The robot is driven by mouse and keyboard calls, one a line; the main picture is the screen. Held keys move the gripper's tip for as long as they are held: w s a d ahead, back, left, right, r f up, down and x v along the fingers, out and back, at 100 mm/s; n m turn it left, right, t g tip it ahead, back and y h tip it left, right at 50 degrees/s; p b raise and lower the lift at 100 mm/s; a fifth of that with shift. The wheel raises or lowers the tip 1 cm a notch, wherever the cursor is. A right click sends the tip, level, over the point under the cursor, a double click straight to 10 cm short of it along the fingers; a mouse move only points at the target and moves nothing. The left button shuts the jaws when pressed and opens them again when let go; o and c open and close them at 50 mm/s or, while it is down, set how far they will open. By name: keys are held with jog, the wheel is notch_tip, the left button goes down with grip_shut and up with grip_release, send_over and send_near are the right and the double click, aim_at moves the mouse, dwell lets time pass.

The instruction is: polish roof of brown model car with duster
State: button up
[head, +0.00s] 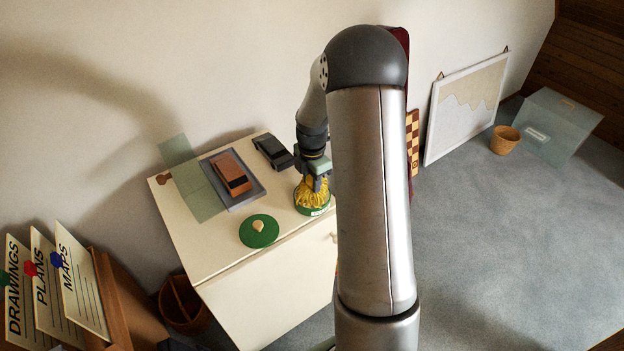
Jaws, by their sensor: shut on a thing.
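The brown model car (232,172) sits on a grey tray or plinth on the cream cabinet top. My gripper (317,181) is at the right side of the cabinet top, pointing down and shut on the duster (309,196). The duster's yellow strands hang below the fingers, directly above or inside a round green holder (312,211). I cannot tell whether the strands are clear of it. The fingertips are small and partly hidden by the strands. The car is to the left of my gripper, apart from it.
A black model car (272,152) sits behind and right of the brown one. A green disc with a pale knob (258,231) lies near the front edge. Lettered cards (52,284) stand at lower left.

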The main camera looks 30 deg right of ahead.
jog(key=shift+f+b, duration=0.4)
jog(key=shift+f, duration=0.1)
dwell(1.2)
jog(key=shift+r+p, duration=2.3)
jog(key=shift+r, duration=1.3)
jog(key=shift+f, duration=0.1)
